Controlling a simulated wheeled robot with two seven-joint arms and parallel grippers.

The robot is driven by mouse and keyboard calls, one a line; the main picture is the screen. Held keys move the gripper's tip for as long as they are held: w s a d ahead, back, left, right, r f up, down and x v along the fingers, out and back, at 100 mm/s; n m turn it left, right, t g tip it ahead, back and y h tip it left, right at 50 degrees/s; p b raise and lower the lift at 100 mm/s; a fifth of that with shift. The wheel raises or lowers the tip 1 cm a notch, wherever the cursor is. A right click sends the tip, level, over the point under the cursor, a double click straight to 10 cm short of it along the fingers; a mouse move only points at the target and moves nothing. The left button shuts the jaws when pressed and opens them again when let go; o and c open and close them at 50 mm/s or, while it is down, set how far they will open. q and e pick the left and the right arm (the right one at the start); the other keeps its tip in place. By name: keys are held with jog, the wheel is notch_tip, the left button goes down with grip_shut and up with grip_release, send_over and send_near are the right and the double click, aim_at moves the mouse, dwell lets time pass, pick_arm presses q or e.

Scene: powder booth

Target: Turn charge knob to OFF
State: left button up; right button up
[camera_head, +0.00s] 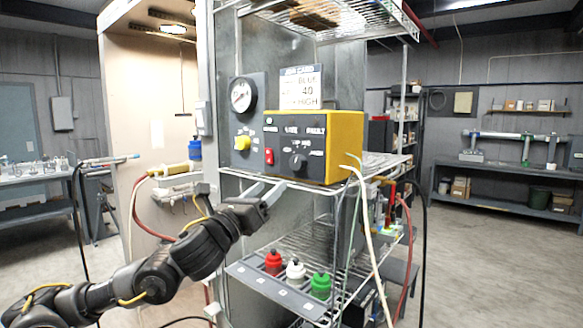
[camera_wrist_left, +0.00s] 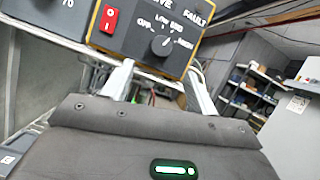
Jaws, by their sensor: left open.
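The charge knob (camera_head: 298,161) is a round black knob on the dark front panel of a yellow control box (camera_head: 345,145). In the left wrist view the knob (camera_wrist_left: 162,44) has OFF, LOW, MED and HIGH marked around it. Its pointer seems turned toward the HIGH side, but is small. My left gripper (camera_head: 269,187) is open and empty, below and a little left of the knob in the head view. In the wrist view its two fingers (camera_wrist_left: 160,70) stand apart, on either side below the knob, without visibly touching it. My right gripper is not in view.
A red rocker switch (camera_head: 269,156) sits left of the knob. A yellow knob (camera_head: 242,143) and a gauge (camera_head: 242,95) are farther left. The box stands on a wire shelf (camera_head: 372,165). Red, white and green bottles (camera_head: 295,270) stand below. Hoses hang at the right.

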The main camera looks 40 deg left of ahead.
aim_at(295, 165)
pick_arm(q)
jog(key=p+x, duration=0.5)
jog(key=x, duration=0.4)
jog(key=shift+r+p, duration=0.2)
jog(key=shift+p, duration=0.1)
jog(key=shift+w, duration=0.5)
jog(key=shift+c, duration=0.6)
jog(key=c, duration=0.9)
jog(key=shift+o, duration=0.2)
jog(key=shift+d, duration=0.1)
